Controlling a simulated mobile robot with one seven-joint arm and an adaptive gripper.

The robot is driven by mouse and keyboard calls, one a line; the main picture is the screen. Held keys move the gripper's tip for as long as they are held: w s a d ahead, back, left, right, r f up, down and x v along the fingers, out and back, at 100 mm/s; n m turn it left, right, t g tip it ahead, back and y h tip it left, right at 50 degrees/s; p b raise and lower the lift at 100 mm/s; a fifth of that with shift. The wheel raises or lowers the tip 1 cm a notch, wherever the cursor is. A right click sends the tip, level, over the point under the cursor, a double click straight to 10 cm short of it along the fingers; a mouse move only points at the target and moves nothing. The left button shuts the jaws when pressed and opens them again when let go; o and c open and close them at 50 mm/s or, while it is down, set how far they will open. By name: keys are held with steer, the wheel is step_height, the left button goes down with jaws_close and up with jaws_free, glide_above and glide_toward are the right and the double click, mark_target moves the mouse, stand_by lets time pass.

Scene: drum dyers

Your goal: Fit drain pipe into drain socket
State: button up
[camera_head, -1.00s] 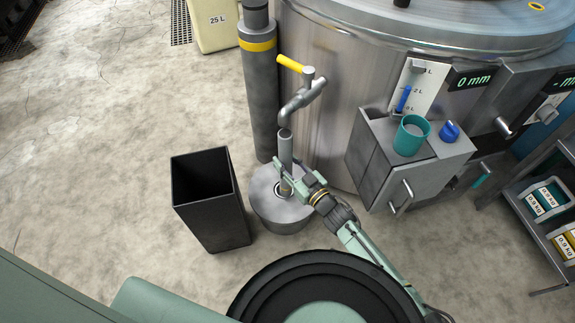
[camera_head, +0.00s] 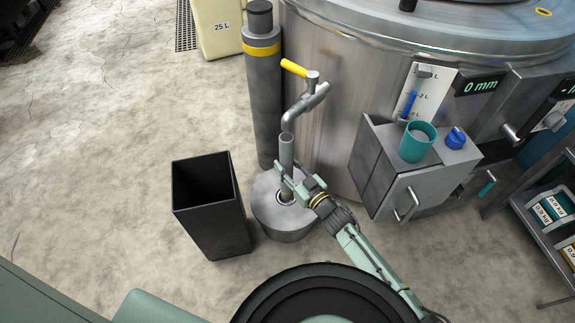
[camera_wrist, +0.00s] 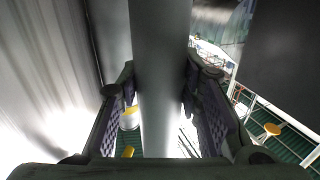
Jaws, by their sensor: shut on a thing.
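The grey drain pipe (camera_head: 287,149) stands upright below the bent outlet with the yellow-handled valve (camera_head: 305,85). My gripper (camera_head: 286,186) is shut on the pipe near its lower part. In the wrist view the pipe (camera_wrist: 160,70) runs between the two finger pads. The drain socket (camera_head: 284,197) is a dark ringed hole in the top of a round metal base (camera_head: 268,212). The pipe's lower end is at or just over this hole; my fingers partly hide it, so I cannot tell how deep it sits.
A black open bin (camera_head: 209,205) stands left of the base. A dark column with a yellow band (camera_head: 262,90) and the large steel drum (camera_head: 330,120) are behind. A metal box with a teal cup (camera_head: 417,142) juts out at right. Floor at left is clear.

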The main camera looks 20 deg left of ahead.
steer(key=shift+f+b, duration=1.55)
steer(key=shift+f, duration=0.65)
steer(key=o, duration=1.3)
steer(key=v, duration=1.2)
